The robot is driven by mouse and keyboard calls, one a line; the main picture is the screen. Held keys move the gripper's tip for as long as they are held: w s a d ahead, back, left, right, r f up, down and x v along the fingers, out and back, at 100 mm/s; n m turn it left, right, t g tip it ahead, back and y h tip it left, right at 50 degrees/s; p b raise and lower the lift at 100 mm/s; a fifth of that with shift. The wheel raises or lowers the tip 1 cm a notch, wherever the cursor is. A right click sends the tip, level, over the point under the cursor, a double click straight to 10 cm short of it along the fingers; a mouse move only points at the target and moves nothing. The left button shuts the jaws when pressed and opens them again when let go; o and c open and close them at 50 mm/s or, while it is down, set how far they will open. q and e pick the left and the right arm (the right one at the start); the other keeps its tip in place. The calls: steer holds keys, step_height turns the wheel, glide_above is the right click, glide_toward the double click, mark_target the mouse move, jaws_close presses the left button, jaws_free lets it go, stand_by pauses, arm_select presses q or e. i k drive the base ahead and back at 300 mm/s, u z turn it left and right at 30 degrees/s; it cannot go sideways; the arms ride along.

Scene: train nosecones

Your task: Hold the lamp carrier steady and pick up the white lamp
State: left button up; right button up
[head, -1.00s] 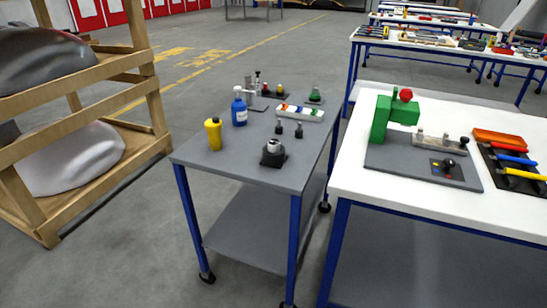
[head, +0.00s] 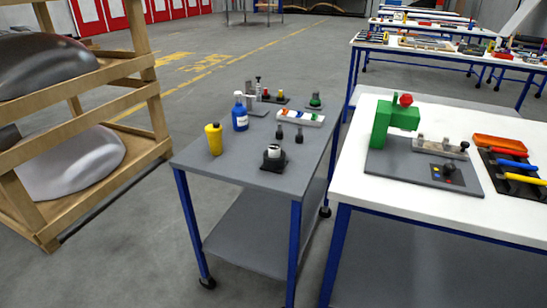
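Neither of my grippers is in view. I cannot tell for sure which item is the lamp carrier. A pale strip with several coloured spots (head: 300,118) lies near the right edge of the grey cart top. Behind it is a small dark base with red and yellow knobs (head: 274,98), and a green-topped piece (head: 315,101) stands to its right. Whether this white part is the white lamp is too small to tell.
The grey cart (head: 235,176) also bears a yellow bottle (head: 215,139), a blue bottle (head: 240,117) and two small dark pegs. A white table (head: 370,200) with a green press (head: 382,123) stands to the right. A wooden rack (head: 155,120) stands at the left.

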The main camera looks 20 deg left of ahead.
mark_target(275, 149)
steer(key=u, duration=0.55)
steer(key=k, duration=0.65)
steer(key=u, duration=1)
steer(key=i, duration=0.9)
steer(key=z, duration=0.35)
steer(key=i, duration=0.9)
steer(key=z, duration=1.15)
steer(key=i, duration=0.2)
steer(key=z, duration=0.05)
